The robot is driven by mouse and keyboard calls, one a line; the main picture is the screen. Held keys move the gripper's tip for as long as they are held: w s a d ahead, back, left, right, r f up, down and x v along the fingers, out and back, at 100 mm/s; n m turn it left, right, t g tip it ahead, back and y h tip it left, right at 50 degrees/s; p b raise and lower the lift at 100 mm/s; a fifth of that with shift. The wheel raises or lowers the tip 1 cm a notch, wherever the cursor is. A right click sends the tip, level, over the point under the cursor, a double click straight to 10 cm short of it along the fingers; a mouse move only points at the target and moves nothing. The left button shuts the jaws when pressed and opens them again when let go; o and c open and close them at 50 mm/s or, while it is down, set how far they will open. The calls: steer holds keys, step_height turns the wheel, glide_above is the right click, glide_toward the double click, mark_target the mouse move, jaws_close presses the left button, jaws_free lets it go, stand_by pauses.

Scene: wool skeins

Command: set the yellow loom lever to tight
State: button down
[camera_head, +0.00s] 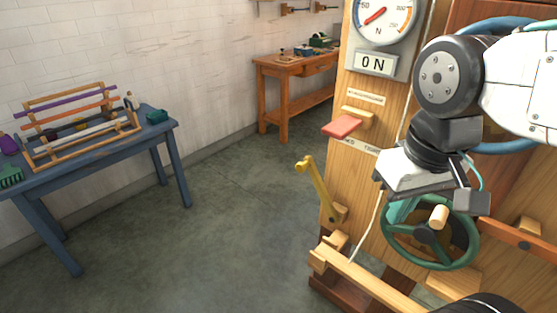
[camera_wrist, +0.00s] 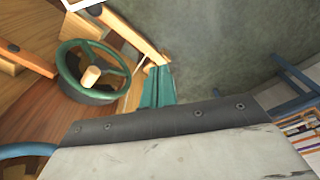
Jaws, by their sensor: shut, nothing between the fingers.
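The yellow lever (camera_head: 318,188) is mounted low on the left side of the wooden loom panel (camera_head: 398,118). It leans up and to the left, with its knobbed end away from the panel. My gripper (camera_head: 398,212) is in front of the panel, right of the lever and apart from it in the head view. Its teal fingers are together and empty; they also show in the wrist view (camera_wrist: 157,85). A small label (camera_head: 362,146) above the lever is partly hidden by my arm and hard to read. I cannot make out the lever surely in the wrist view.
A green handwheel (camera_head: 400,258) with a wooden knob is close by my gripper; it also shows in the wrist view (camera_wrist: 64,78). A red paddle (camera_head: 342,126) juts out above the lever. A blue table (camera_head: 95,160) stands left. Open floor (camera_head: 235,225) lies between.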

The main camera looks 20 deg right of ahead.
steer(key=shift+w, duration=0.1)
steer(key=w+a+r+n+t, duration=0.1)
steer(key=w+r+n, duration=0.1)
steer(key=w, duration=0.9)
steer(key=w+r+n+t, duration=0.1)
steer(key=w+r+t, duration=0.15)
steer(key=w, duration=0.85)
steer(key=w+a+f+n+g+y, duration=0.1)
steer(key=w+f+n, duration=0.1)
steer(key=w+f, duration=0.5)
steer(key=w+f+n+g, duration=0.2)
steer(key=w+f, duration=0.6)
steer(key=w, duration=0.8)
steer(key=shift+a+f+n+y, duration=0.3)
steer(key=shift+a+n+y, duration=0.1)
steer(key=shift+n, duration=0.1)
steer(key=shift+f, duration=0.1)
